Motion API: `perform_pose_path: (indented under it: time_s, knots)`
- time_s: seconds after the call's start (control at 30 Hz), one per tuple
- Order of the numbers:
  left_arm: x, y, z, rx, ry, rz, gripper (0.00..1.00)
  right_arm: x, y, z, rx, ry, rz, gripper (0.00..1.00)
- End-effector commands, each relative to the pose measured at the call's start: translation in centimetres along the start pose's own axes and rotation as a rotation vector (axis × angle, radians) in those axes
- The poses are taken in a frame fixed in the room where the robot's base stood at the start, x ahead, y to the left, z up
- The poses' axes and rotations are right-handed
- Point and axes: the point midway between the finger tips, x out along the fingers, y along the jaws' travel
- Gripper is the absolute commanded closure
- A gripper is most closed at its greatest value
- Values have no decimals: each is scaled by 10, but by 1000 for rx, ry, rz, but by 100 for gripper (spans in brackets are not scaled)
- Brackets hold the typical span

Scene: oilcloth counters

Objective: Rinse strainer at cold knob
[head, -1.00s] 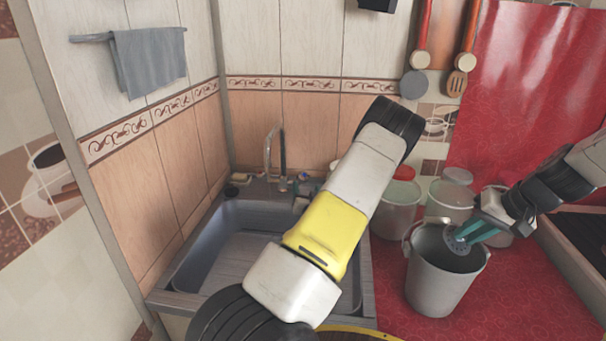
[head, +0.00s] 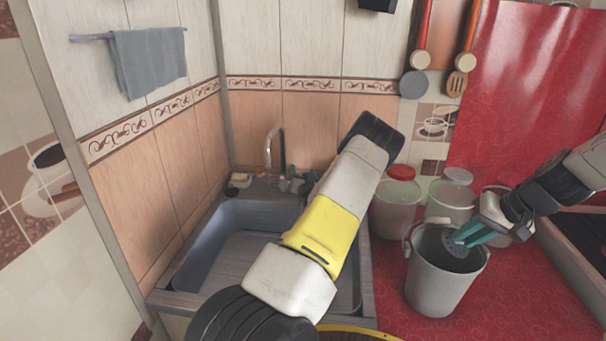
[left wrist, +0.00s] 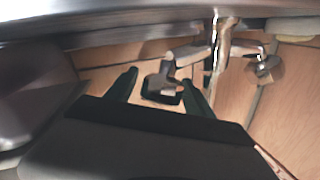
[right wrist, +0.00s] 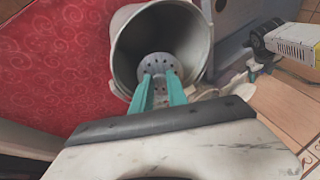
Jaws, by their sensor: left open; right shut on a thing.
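The strainer, a round grey perforated disc (head: 455,247), is held by my right gripper (head: 468,234) at the mouth of a grey bucket (head: 437,296). In the right wrist view the teal fingers close on the strainer (right wrist: 157,66), inside the bucket's opening. The faucet (head: 268,148) stands at the back of the sink. In the left wrist view my left gripper (left wrist: 160,88) is open, with one knob (left wrist: 162,82) between its dark fingers; contact is unclear. A second knob (left wrist: 266,69) is on the other side of the faucet stem (left wrist: 217,50). I cannot tell which is cold.
The sink basin (head: 232,255) is partly hidden by my left arm. Lidded containers (head: 397,203) (head: 450,200) stand behind the bucket on the red oilcloth (head: 535,296). A soap-like block (head: 240,179) lies at the sink's back left corner.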

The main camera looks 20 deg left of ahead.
Motion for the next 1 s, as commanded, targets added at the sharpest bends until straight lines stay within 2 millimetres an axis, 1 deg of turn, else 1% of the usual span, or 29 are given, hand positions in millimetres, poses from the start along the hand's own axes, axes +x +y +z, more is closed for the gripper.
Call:
perform_pose_path:
  time_s: [0.17,0.2,0.27,0.3,0.37,0.4,0.5,0.67,1.0]
  knots:
    - [0,0,0,0,-1,0,39,0,0,0,0,0,0,100]
    - [0,0,0,0,-1,0,43,0,0,0,0,0,0,100]
    - [0,0,0,0,-1,0,54,0,0,0,0,0,0,100]
    - [0,0,0,0,-1,0,62,0,0,0,0,0,0,100]
    - [0,0,0,0,-1,0,74,0,0,0,0,0,0,100]
    - [0,0,0,0,-1,1,82,0,0,0,0,0,0,100]
    - [0,0,0,0,-1,1,99,0,0,0,0,0,0,100]
    - [0,0,1,10,-3,23,99,0,0,0,0,0,0,100]
    - [-1,6,2,95,-15,226,99,0,0,0,0,0,0,100]
